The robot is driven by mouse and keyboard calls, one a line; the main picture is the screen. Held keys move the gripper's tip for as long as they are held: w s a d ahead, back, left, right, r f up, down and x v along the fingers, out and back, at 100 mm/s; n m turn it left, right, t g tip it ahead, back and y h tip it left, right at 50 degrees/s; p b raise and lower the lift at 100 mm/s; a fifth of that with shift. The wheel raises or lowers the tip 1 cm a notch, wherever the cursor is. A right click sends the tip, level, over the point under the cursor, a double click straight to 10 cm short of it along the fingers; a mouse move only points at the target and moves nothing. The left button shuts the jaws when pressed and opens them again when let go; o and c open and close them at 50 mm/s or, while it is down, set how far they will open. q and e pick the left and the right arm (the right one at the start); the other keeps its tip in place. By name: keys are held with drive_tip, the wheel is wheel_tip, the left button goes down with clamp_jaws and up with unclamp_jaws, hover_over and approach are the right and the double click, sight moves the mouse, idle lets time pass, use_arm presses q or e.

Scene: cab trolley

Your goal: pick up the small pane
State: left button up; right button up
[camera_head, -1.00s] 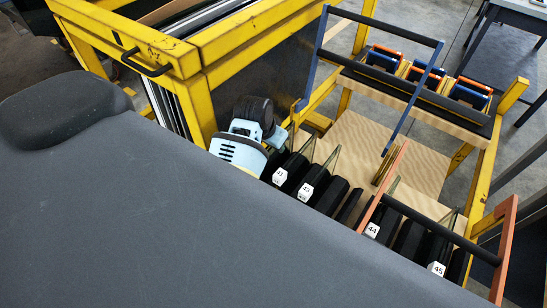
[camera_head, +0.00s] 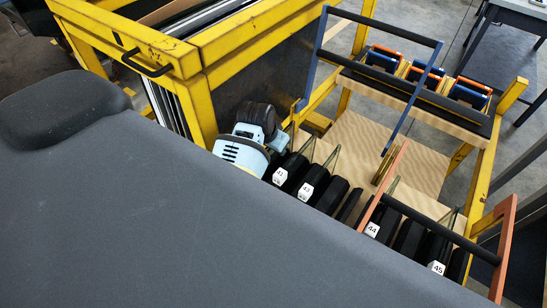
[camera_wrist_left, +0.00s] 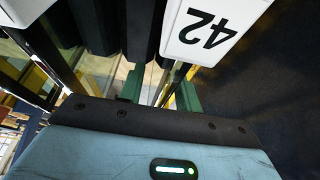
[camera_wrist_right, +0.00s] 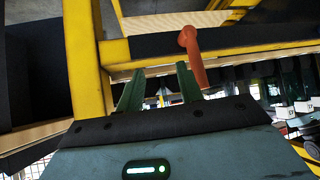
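Several thin glass panes stand on edge in the trolley's black slotted rack in the head view; one upright edge (camera_head: 333,157) shows near the middle. I cannot tell which is the small pane. My light-blue left gripper body shows beside the rack's left end in the head view, its fingers hidden. In the left wrist view its green fingers (camera_wrist_left: 158,92) are apart, close to the black slot blocks and the white 42 label (camera_wrist_left: 208,32). Thin pale edges show beyond them; no grip is visible. My right gripper (camera_wrist_right: 158,88) is open and empty in the right wrist view.
Slot blocks bear white labels, such as 44 (camera_head: 372,230). A blue-framed handle (camera_head: 322,45) and an orange-framed handle (camera_head: 505,225) rise from the yellow trolley (camera_head: 200,105). An orange post (camera_wrist_right: 192,55) stands just beyond my right fingers. Orange-and-blue clamps (camera_head: 470,92) sit at the back.

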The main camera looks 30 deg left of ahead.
use_arm(q)
drive_tip(key=shift+c, duration=0.4)
clamp_jaws()
drive_tip(key=shift+w+r, duration=0.1)
drive_tip(key=shift+r, duration=0.05)
